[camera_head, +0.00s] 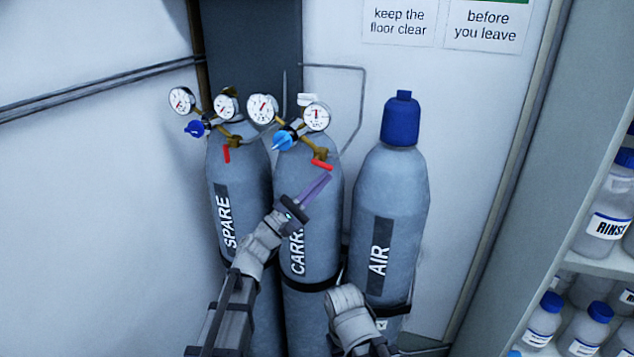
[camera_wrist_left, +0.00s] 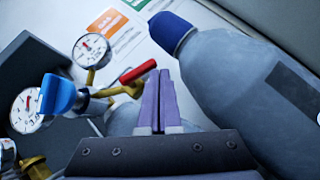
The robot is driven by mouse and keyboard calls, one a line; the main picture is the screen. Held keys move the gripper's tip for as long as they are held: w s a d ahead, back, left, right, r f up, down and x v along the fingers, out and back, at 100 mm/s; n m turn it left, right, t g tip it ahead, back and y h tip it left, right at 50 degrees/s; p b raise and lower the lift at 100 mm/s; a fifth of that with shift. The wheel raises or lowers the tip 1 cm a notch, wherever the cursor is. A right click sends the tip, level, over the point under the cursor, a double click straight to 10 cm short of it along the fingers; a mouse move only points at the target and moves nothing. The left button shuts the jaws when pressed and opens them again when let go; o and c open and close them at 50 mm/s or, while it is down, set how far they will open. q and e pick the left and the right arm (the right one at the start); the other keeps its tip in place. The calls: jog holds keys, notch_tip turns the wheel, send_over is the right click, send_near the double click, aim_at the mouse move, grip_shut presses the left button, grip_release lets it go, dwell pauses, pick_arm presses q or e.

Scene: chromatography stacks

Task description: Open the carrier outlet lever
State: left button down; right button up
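The carrier cylinder (camera_head: 318,215) is the middle one, its label partly hidden by my left arm. Its red outlet lever (camera_head: 322,165) sits on the brass fitting right of the blue regulator knob (camera_head: 284,140), sloping down to the right. In the left wrist view, the red lever (camera_wrist_left: 138,72) points up and right, its end beside my fingertips. My left gripper (camera_head: 324,178) has purple fingers together, with nothing between them, just below the lever. Whether they touch it I cannot tell. The fingers also show in the left wrist view (camera_wrist_left: 160,75). My right gripper's fingers are not visible.
The spare cylinder (camera_head: 222,180) stands at left, its red lever (camera_head: 227,154) hanging down. The air cylinder (camera_head: 400,190) with its blue cap (camera_head: 401,120) stands at right. Gauges (camera_head: 263,108) crowd above the carrier fitting. A bottle shelf (camera_head: 608,262) is at far right.

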pick_arm(q)
jog(key=shift+f, duration=0.1)
jog(key=s+a+f+b, duration=0.5)
jog(key=s+f+b, duration=0.1)
jog(key=f+b, duration=0.4)
jog(key=shift+f+b, duration=0.25)
jog(key=shift+b, duration=0.1)
